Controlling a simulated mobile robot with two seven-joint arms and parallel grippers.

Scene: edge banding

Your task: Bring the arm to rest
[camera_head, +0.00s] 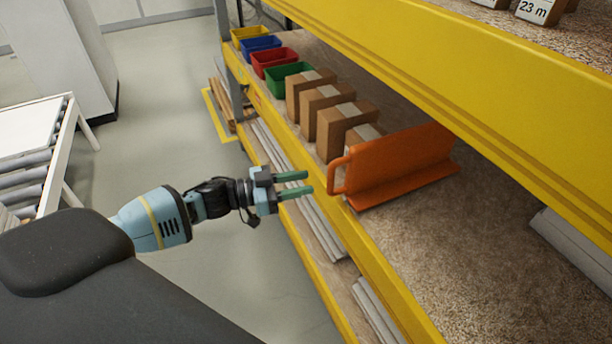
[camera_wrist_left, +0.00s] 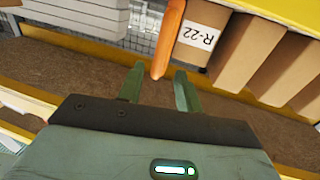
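My left gripper (camera_head: 308,183) reaches in from the left in the head view, with its two green fingers apart and nothing between them. Its fingertips point at the shelf's front edge, just short of the handle of an orange bracket-like holder (camera_head: 400,165). In the left wrist view the two fingers (camera_wrist_left: 158,88) stand apart, and the orange holder (camera_wrist_left: 168,40) rises just beyond them. I cannot tell from these views whether a fingertip touches it. My right gripper is not in view.
A yellow-edged shelf (camera_head: 365,250) holds several cardboard boxes (camera_head: 343,128) and coloured bins, including a green bin (camera_head: 288,80). A yellow upper beam (camera_head: 450,60) overhangs it. A roller conveyor (camera_head: 35,165) stands at left. The grey floor (camera_head: 165,110) between is clear.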

